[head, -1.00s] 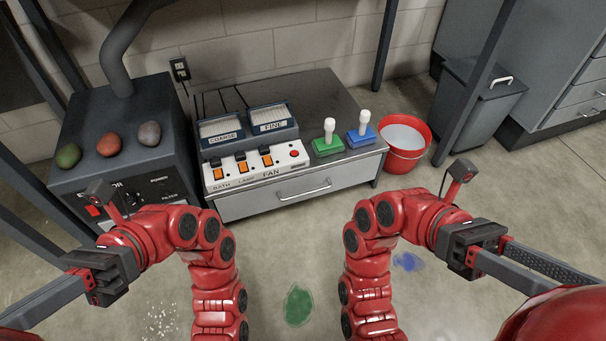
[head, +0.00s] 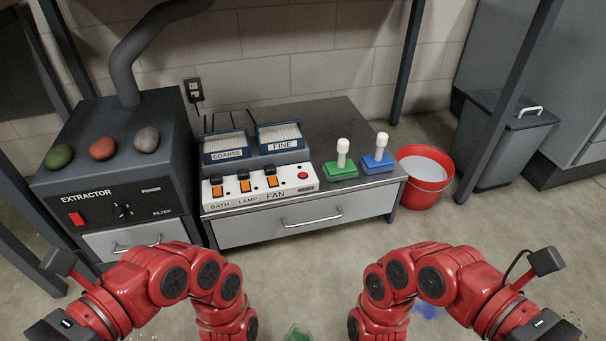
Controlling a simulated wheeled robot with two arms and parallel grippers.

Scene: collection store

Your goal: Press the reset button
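A small round red button (head: 303,175) sits at the right end of a white control panel (head: 236,203), with a tiny label under it that is too small to read. The panel lies along the front of a grey cabinet top. It has orange switches marked BATH, LAMP and FAN left of the button. Nothing touches the button. Both my arms come up from the bottom, well short of the panel. Only the wrist ends show in the bottom corners, and the fingers of both grippers are outside the picture.
COARSE (head: 226,147) and FINE (head: 280,137) trays stand behind the panel. Green (head: 341,171) and blue (head: 378,164) blocks with white knobs stand right of it. The extractor (head: 112,190), with a red switch (head: 77,219), is at left, a red bucket (head: 427,186) at right.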

